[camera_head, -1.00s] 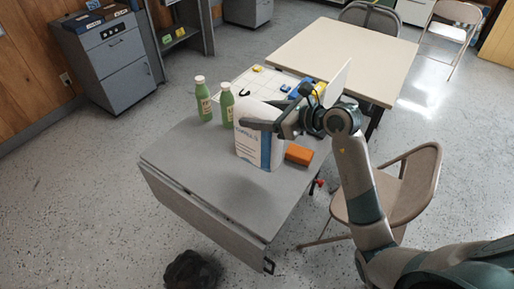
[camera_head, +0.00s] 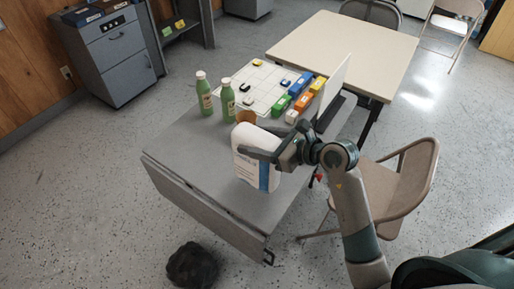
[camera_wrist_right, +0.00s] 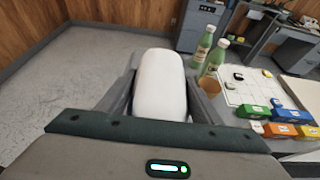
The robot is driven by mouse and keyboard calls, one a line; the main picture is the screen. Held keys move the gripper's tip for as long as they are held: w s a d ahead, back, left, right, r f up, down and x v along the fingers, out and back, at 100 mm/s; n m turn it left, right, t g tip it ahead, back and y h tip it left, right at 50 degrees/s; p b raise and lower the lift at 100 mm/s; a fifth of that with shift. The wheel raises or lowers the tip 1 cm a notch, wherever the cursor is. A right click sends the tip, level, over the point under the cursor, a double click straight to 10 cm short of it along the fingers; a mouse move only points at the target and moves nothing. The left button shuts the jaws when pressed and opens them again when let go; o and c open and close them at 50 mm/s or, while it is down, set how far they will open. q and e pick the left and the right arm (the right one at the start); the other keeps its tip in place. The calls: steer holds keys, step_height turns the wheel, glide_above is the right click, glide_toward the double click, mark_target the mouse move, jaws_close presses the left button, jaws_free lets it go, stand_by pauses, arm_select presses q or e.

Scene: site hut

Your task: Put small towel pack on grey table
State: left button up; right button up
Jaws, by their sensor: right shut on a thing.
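The small towel pack (camera_head: 246,168) is white with a blue stripe and print on its side. It is upright over the right part of the grey table (camera_head: 185,165). My right gripper (camera_head: 262,143) is shut on its upper part. In the right wrist view the white pack (camera_wrist_right: 160,85) sits between the two fingers. I cannot tell whether its bottom touches the tabletop. My left gripper is not in view.
Two green bottles (camera_head: 205,93), an orange-brown cup (camera_head: 245,117), a white gridded board (camera_head: 258,85) and several coloured boxes (camera_head: 303,101) stand behind the pack. A folding chair (camera_head: 400,185) is at right. The table's left front is clear.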

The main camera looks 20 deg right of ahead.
step_height(320, 180, down, 3)
steer(key=shift+f+p, duration=0.2)
steer(key=shift+p, duration=0.2)
steer(key=shift+f, duration=0.1)
steer(key=shift+f, duration=0.1)
steer(key=o, duration=1.8)
